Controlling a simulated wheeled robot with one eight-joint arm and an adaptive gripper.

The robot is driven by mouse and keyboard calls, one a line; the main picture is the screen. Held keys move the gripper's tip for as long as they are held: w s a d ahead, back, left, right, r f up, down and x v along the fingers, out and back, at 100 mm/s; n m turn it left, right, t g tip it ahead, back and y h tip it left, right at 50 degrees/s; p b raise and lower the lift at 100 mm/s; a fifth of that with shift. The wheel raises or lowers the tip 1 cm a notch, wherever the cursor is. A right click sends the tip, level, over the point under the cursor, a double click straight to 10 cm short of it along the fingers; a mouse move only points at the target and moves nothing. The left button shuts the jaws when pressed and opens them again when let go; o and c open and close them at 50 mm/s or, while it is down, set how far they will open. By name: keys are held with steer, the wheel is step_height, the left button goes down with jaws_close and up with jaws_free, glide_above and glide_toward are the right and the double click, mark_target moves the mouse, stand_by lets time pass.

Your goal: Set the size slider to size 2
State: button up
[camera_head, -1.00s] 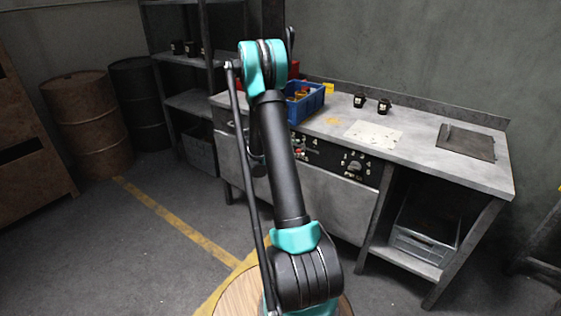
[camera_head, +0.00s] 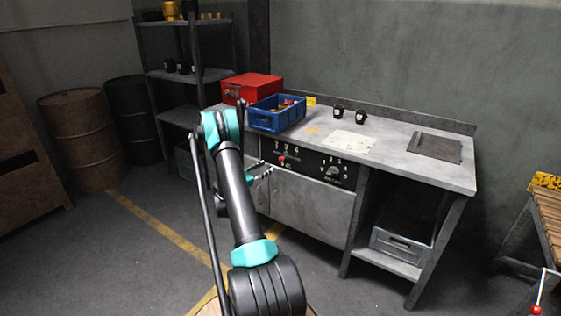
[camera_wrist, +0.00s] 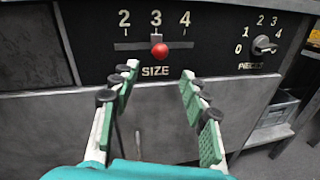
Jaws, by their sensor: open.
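The size slider has a red ball knob (camera_wrist: 159,50) on a horizontal slot, below the 3 and between the marks 2 and 4. The word SIZE is printed under it on the black panel (camera_wrist: 205,57). The red knob also shows in the head view (camera_head: 282,157). My gripper (camera_wrist: 160,70) is open and empty, its two green-padded fingers pointing at the panel. The fingertips are just below the knob in the wrist view, one on each side. In the head view my gripper (camera_head: 262,174) is in front of the bench, partly behind my arm.
A round dial (camera_wrist: 262,44) with marks 0 to 4 sits right of the slider. A blue bin (camera_head: 276,117) and a red box (camera_head: 250,88) stand on the bench top (camera_head: 393,151). A grey crate (camera_head: 400,246) lies on the lower shelf. Floor in front is clear.

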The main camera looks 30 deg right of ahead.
mark_target(282, 158)
steer(key=d, duration=0.4)
steer(key=w+d, duration=0.1)
steer(key=d, duration=0.3)
steer(key=w+d, duration=0.1)
steer(key=d, duration=0.3)
steer(key=shift+w, duration=0.15)
steer(key=shift+c, duration=0.3)
jaws_close()
